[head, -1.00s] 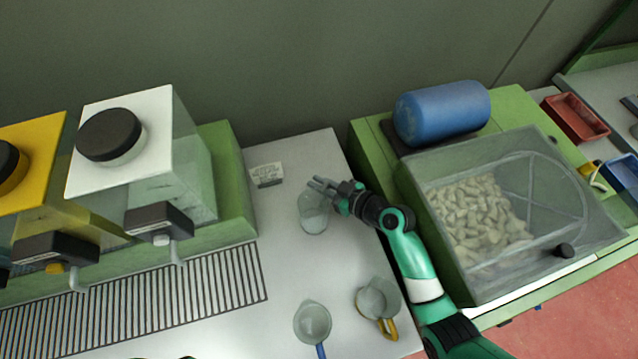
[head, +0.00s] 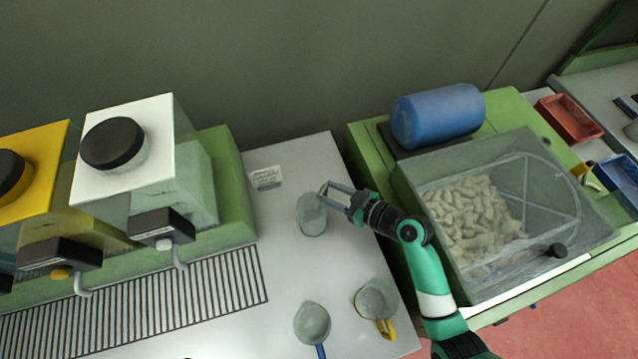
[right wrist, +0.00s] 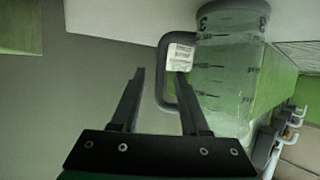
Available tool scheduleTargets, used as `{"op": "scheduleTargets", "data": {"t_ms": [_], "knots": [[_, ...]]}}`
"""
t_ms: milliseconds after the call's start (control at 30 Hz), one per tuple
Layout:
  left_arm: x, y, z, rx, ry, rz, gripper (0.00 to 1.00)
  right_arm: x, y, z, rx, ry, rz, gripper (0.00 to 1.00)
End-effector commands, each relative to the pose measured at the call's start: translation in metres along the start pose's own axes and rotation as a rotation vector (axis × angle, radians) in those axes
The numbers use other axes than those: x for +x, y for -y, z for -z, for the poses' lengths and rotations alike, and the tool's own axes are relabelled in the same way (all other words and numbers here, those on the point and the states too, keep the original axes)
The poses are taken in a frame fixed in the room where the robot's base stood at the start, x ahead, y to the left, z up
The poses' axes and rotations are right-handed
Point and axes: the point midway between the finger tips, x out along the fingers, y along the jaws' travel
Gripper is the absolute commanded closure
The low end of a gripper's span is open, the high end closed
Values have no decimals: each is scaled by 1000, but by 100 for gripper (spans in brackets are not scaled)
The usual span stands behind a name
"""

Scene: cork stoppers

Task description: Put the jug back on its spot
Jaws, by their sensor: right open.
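A clear jug (head: 311,216) stands upright on the pale worktop, left of my right gripper (head: 325,190). In the right wrist view the jug (right wrist: 228,85) appears inverted, with graduation marks and a dark handle (right wrist: 161,75). My right gripper (right wrist: 160,73) is open, and the handle's outer bar shows between its fingertips in that view. I cannot tell whether the fingers touch it. Two more clear jugs stand nearer the front, one with a blue handle (head: 320,351) and one with a yellow handle (head: 386,328). My left gripper is not in view.
A small printed card (head: 265,178) lies behind the jug. Dispensers with taps, one white-topped (head: 125,140), and a slotted grate (head: 215,285) are on the left. A clear bin of pale pieces (head: 470,220) and a blue cylinder (head: 438,115) are on the right.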

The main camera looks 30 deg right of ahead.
Motion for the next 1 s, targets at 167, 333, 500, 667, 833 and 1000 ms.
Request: {"op": "scheduleTargets", "data": {"t_ms": [167, 333, 500, 667, 833, 1000], "knots": [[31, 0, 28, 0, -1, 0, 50, -53, 0, 9, 6, 3, -4, 55], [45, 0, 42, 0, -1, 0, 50, -70, 0, 5, 2, 3, -1, 55], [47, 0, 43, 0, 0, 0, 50, -74, 0, 1, 0, 0, 0, 55], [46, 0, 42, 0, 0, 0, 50, -74, 0, 0, -1, 0, 0, 55], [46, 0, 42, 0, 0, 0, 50, -74, 0, 0, -1, 0, 0, 55], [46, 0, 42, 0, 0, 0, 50, -68, -12, 39, -48, -35, -29, 55]]}}
